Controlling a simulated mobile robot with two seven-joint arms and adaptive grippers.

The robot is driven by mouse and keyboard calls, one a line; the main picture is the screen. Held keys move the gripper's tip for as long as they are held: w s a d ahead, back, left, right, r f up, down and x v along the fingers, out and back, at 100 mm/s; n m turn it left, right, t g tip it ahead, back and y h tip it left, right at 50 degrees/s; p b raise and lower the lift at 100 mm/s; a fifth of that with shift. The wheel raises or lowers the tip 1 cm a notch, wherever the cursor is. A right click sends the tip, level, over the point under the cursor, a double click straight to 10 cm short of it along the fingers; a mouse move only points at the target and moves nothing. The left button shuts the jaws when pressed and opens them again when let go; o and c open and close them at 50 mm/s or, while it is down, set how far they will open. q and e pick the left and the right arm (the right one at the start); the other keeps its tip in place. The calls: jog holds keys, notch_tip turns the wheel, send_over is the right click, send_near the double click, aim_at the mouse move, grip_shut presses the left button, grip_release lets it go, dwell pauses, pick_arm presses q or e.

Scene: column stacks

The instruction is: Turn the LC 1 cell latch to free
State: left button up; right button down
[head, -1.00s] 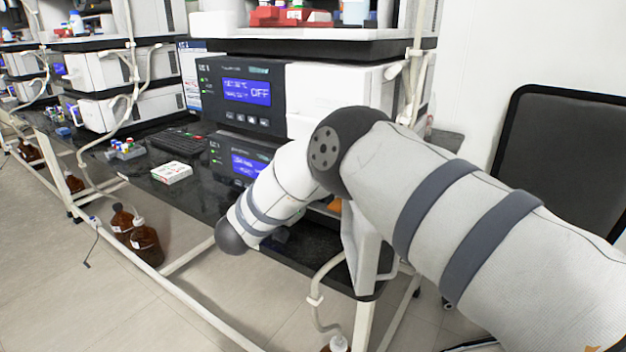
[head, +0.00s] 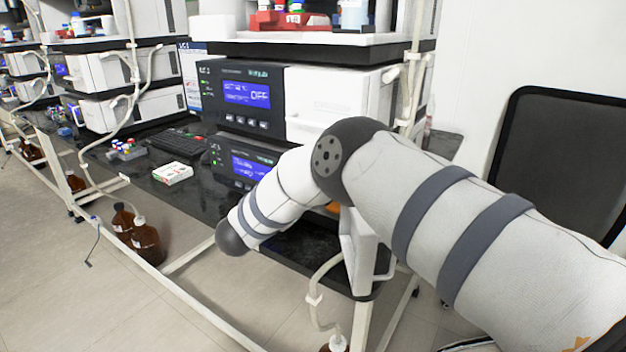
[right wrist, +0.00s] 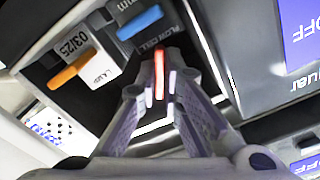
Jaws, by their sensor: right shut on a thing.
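In the right wrist view my right gripper (right wrist: 160,85) is shut, with a narrow red latch lever (right wrist: 158,72) between its fingertips. In the head view my right arm hides the gripper and the latch. My left gripper is not in view.
The LC 1 stack has an upper unit reading OFF (head: 246,93) and a lower unit with a blue screen (head: 250,166). A keyboard (head: 178,141) and a small white box (head: 172,173) lie on the black bench. A dark chair (head: 565,160) stands at the right.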

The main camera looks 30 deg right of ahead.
jog(key=m, duration=0.6)
jog(key=shift+p, duration=0.4)
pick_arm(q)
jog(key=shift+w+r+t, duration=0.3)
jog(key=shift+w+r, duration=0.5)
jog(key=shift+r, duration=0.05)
pick_arm(e)
jog(key=m, duration=0.5)
jog(key=shift+f+m, duration=0.1)
jog(key=shift+m, duration=0.2)
pick_arm(q)
jog(key=shift+p, duration=0.3)
pick_arm(e)
jog(key=c, duration=2)
grip_release()
jog(key=shift+a, duration=0.1)
jog(key=v, duration=1.2)
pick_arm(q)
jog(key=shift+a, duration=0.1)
pick_arm(e)
jog(key=shift+f, duration=0.1)
